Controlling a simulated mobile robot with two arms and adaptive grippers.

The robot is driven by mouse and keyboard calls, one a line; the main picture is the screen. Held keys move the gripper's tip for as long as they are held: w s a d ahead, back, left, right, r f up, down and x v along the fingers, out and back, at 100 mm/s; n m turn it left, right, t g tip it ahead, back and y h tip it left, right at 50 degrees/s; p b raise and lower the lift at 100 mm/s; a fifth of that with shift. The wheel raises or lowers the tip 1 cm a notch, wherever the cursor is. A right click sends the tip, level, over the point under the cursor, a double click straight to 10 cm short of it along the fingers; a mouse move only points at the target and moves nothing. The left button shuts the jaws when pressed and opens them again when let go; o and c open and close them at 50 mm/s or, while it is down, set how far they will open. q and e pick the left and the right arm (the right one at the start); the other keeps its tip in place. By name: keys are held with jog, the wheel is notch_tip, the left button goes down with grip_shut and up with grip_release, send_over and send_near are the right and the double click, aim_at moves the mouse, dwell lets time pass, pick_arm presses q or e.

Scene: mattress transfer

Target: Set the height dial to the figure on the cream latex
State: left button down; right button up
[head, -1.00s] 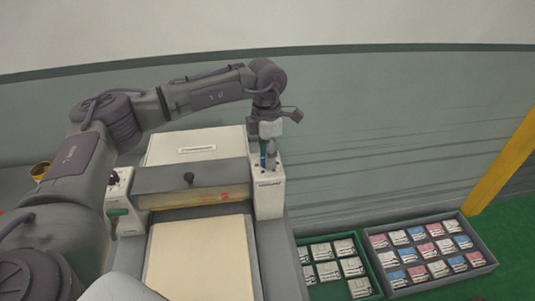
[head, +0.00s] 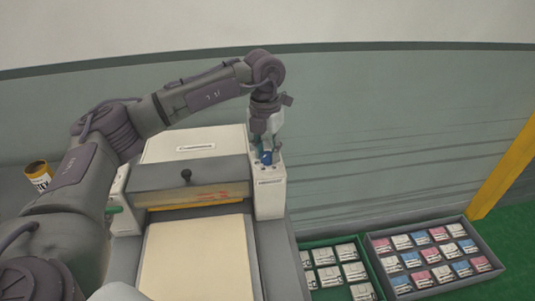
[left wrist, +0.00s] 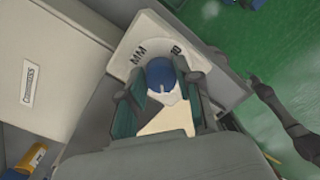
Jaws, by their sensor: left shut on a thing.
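The height dial is a blue round knob (head: 266,157) on top of the white block (head: 269,200) at the right of the machine. In the left wrist view the knob (left wrist: 161,75) sits between the two green-padded fingers of my left gripper (left wrist: 160,92), which is shut on it from above. "MM" and another partly hidden marking are printed on the white plate (left wrist: 205,68) around it; the dial's setting cannot be read. A cream slab (head: 195,262), which looks like the latex, lies flat in front of the grey crossbar. No figure on it is readable. My right gripper is not in view.
A grey crossbar (head: 188,188) with a black knob spans the machine. A white cover (head: 200,146) with a label lies behind it. A yellow can (head: 38,175) stands at left. A green tray (head: 339,241) and a grey tray (head: 489,262) of cards stand at right.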

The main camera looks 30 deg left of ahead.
aim_at(265, 153)
pick_arm(q)
jog(key=shift+r+n+b, duration=0.1)
jog(key=shift+n+b, duration=0.25)
jog(key=shift+n, duration=1.25)
jog(key=c, duration=0.8)
grip_release()
jog(key=r, duration=1.2)
jog(key=shift+a, duration=0.3)
jog(key=shift+s+f, duration=0.1)
jog(key=shift+f, duration=0.05)
